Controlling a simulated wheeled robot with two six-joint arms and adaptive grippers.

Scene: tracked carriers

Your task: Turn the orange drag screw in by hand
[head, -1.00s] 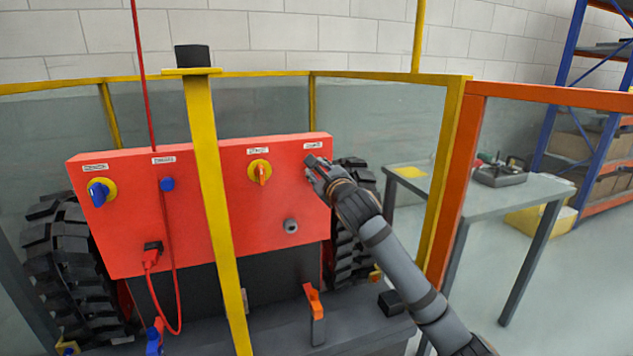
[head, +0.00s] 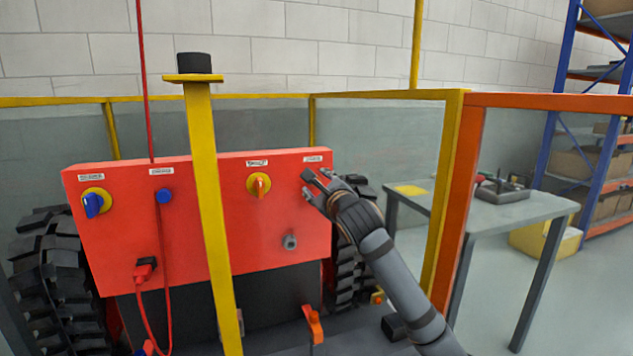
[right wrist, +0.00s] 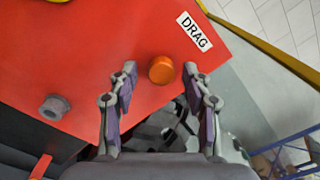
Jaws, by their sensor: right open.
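The orange drag screw (right wrist: 161,69) is a round knob on the red panel (right wrist: 95,60), below the white DRAG label (right wrist: 194,32) in the right wrist view. My right gripper (right wrist: 158,82) is open, with one finger on each side of the screw and gaps between both fingers and the knob. In the head view my right gripper (head: 316,183) is at the upper right corner of the panel, under a white label, and the screw is hidden there by the fingers. My left gripper is not in view.
The panel also carries a blue rotary switch (head: 94,204), an orange-and-yellow switch (head: 260,185), a blue button (head: 164,196) and a grey knob (head: 290,242). A yellow post (head: 208,200) stands before it. A table (head: 500,205) is at right, beyond an orange frame.

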